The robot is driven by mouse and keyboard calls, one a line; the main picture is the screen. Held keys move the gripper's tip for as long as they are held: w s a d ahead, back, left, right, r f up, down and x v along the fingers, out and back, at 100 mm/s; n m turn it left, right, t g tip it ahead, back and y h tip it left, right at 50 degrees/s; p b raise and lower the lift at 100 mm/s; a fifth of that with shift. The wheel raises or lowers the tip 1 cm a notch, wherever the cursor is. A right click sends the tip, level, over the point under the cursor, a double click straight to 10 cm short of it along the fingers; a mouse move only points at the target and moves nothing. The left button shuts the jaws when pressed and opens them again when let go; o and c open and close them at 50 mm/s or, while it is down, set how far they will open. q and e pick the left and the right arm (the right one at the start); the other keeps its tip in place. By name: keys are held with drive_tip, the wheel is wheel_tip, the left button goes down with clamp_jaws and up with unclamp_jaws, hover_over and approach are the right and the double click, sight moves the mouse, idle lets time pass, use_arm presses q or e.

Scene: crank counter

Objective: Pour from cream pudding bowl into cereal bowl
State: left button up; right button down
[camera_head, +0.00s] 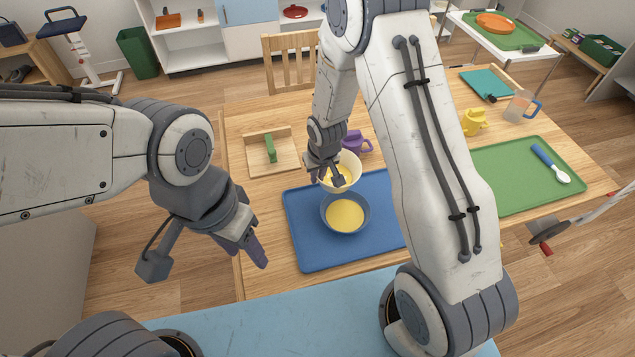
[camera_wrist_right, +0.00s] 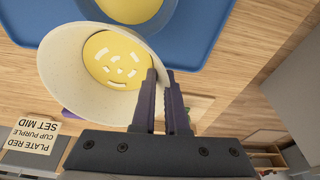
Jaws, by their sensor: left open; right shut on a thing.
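The cream pudding bowl (camera_head: 351,161) is in the grasp of my right gripper (camera_head: 330,177), whose fingers are shut on its wall. In the right wrist view the cream bowl (camera_wrist_right: 62,66) shows yellow contents with pale pieces inside, and the right fingers (camera_wrist_right: 162,78) pinch its rim. It is beside and partly over the far rim of the blue-grey bowl (camera_head: 364,222), the likely cereal bowl. That bowl stands upright and has yellow contents; its edge also shows in the wrist view (camera_wrist_right: 171,16). I cannot tell the cream bowl's exact tilt. My left gripper (camera_head: 252,252) is open and empty, left of the tray.
The blue tray (camera_head: 305,243) lies under the blue-grey bowl. A purple cup (camera_head: 357,143) stands just behind the cream bowl. A wooden board with a green handle (camera_head: 270,149), a green tray (camera_head: 510,180) with a spoon and a yellow cup (camera_head: 473,122) are on the table.

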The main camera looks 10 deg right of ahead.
drive_tip(key=shift+w+f+t+b, duration=0.1)
drive_tip(key=shift+f+t+b, duration=0.45)
drive_tip(key=shift+b, duration=2.5)
drive_tip(key=shift+r+b, duration=0.1)
drive_tip(key=shift+b, duration=0.5)
